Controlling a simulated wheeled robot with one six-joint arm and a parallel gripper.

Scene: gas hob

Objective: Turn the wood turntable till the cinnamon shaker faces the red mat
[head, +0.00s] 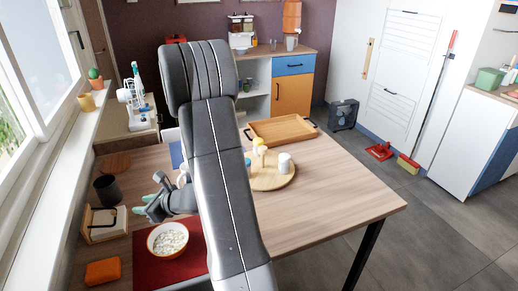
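The round wood turntable (272,183) lies on the table, partly hidden behind my arm. On it stand a white mug or jar (285,165), a small yellow-topped container (259,152) and a bit of something blue (247,161). I cannot tell which item is the cinnamon shaker; it may be hidden by my arm. The red mat (143,274) lies at the near left of the table, under a white-and-orange bowl. My gripper (149,194) is left of the turntable, above and beyond the mat. Its greenish fingers point left, spread apart, with nothing visible between them.
The bowl (168,240) of pale food stands on the mat. A dark cup (106,190), a wooden holder (103,225) and an orange block (103,272) line the left edge. A wooden tray (282,130) lies behind the turntable. The table's right side is clear.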

